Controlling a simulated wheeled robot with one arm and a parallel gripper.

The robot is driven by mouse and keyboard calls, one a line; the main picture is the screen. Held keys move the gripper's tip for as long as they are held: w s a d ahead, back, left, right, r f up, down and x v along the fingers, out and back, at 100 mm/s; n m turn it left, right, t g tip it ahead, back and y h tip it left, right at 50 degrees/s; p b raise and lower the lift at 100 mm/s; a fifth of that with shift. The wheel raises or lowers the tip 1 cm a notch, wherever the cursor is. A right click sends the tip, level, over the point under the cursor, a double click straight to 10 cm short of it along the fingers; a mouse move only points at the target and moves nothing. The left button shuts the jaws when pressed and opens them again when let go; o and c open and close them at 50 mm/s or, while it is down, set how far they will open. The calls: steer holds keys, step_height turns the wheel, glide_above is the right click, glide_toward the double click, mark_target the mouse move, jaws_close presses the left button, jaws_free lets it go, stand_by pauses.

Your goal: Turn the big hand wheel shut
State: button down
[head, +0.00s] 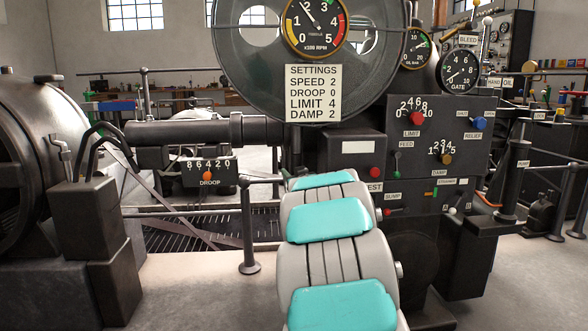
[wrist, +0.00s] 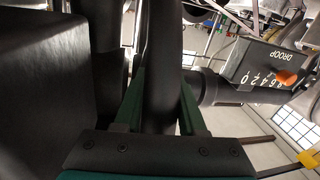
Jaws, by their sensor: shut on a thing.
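In the wrist view, the two green fingers of my gripper (wrist: 160,110) stand on either side of a thick dark round bar (wrist: 160,75) and are shut on it. I cannot tell for sure whether this bar is part of the big hand wheel. In the head view, my grey and teal arm reaches forward and hides the gripper and whatever it holds. A large dark wheel-like disc (head: 235,75) with round openings stands behind the tachometer. I cannot tell whether it is the hand wheel.
The droop scale (head: 210,172) with its orange knob is left of my arm; it also shows in the wrist view (wrist: 275,68). A control panel (head: 460,140) with coloured knobs stands on the right. A railing post (head: 248,225) stands close on the left. The front floor is clear.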

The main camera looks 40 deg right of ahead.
steer(key=shift+r+p, duration=0.15)
steer(key=shift+p, duration=0.15)
steer(key=p, duration=0.1)
steer(key=r+p, duration=0.1)
steer(key=p, duration=0.1)
steer(key=shift+s+a+r, duration=0.15)
steer(key=shift+r, duration=0.1)
steer(key=p, duration=0.2)
steer(key=r+g+p, duration=0.1)
steer(key=p, duration=0.1)
steer(key=shift+s+a+y+p, duration=0.2)
steer(key=shift+s+y+p, duration=0.1)
steer(key=shift+p, duration=0.1)
steer(key=shift+f, duration=0.1)
steer(key=c, duration=0.9)
jaws_free()
steer(key=shift+a, duration=0.1)
steer(key=o, duration=0.3)
steer(key=shift+s+a, duration=0.1)
steer(key=shift+s, duration=0.1)
steer(key=shift+o, duration=0.5)
steer(key=shift+s+a, duration=0.1)
steer(key=shift+s, duration=0.3)
